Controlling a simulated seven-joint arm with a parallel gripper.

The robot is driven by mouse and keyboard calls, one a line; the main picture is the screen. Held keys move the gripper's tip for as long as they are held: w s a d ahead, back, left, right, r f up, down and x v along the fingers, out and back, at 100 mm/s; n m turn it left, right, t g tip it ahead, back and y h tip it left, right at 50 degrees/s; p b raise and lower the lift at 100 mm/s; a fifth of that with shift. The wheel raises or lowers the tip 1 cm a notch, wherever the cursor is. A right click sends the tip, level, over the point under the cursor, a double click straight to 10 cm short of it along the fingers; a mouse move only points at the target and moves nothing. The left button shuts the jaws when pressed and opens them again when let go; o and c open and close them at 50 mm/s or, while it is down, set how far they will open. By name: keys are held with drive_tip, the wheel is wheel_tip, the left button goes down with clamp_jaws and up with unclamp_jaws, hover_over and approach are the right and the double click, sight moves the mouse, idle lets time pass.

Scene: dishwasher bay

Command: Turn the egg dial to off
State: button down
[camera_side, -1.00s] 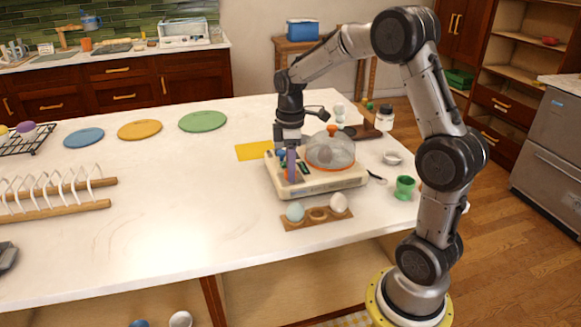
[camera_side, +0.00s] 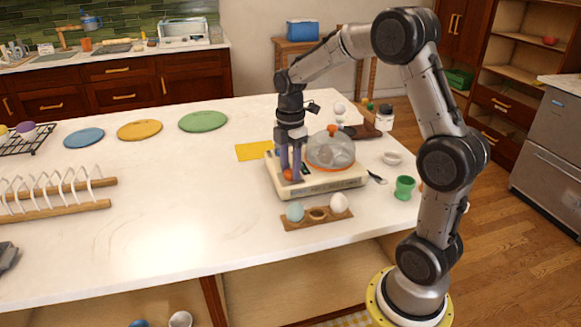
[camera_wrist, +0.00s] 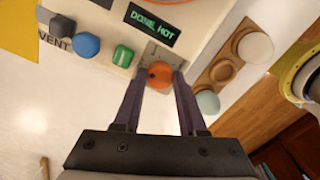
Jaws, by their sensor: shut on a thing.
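The egg cooker (camera_side: 322,183) is a cream box with a clear dome (camera_side: 331,151) on the counter. Its orange dial (camera_wrist: 159,75) sits at one end of the panel in the wrist view, with a small dark mark on it. My gripper (camera_wrist: 160,78) points down with its two purple fingers on either side of the dial, shut on it. The dial also shows in the side view (camera_side: 288,174), between the fingertips. In the wrist view a display (camera_wrist: 153,25) reads "DONE HOT". The markings around the dial are too small or hidden to read.
A wooden egg holder (camera_side: 318,218) with a bluish egg and a white egg stands just in front of the cooker. A green egg cup (camera_side: 404,187) is to the right. Blue and green buttons (camera_wrist: 123,56) sit near the dial. The counter's left middle is clear.

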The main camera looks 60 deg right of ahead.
sight(290, 171)
drive_tip(key=shift+r, duration=0.15)
drive_tip(key=c, duration=0.8)
unclamp_jaws()
drive_tip(key=shift+o, duration=0.2)
wheel_tip(290, 171, up, 14)
drive_tip(key=s+a+r+t, duration=0.3)
drive_tip(key=s+a+r, duration=0.2)
drive_tip(key=s+a, duration=0.6)
drive_tip(key=s+a+f+m+t, duration=0.2)
drive_tip(key=s+a+f+m, duration=0.2)
drive_tip(key=s+f+m, duration=0.4)
wheel_tip(290, 171, down, 2)
drive_tip(key=m, duration=0.5)
drive_tip(key=shift+m+t, duration=0.3)
